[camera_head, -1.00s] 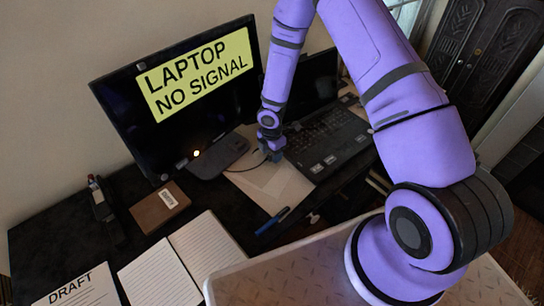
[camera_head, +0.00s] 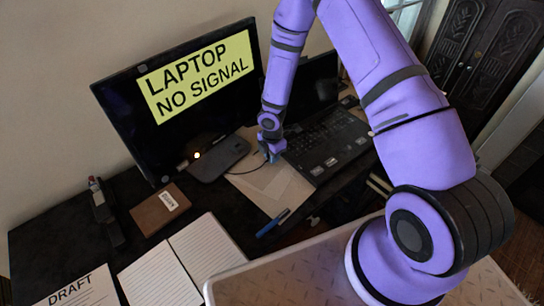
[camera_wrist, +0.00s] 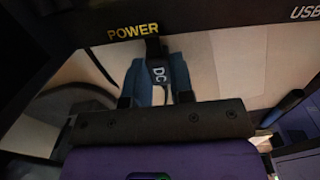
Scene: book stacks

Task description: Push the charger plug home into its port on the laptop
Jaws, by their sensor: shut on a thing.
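The dark laptop (camera_head: 330,138) stands open on the desk, right of my gripper (camera_head: 270,156). In the wrist view its dark side (camera_wrist: 215,38) carries a yellow POWER label (camera_wrist: 133,31) and a USB label. My gripper (camera_wrist: 159,62) is shut on the charger plug (camera_wrist: 159,76), a dark piece marked DC, between its blue fingers. The port itself is hidden, so I cannot tell how deep the plug sits.
A monitor (camera_head: 130,118) reading "LAPTOP NO SIGNAL" stands at the left. A dark cable (camera_head: 245,171) runs left from my gripper. A brown box (camera_head: 160,209) and an open notebook (camera_head: 205,252) lie further left.

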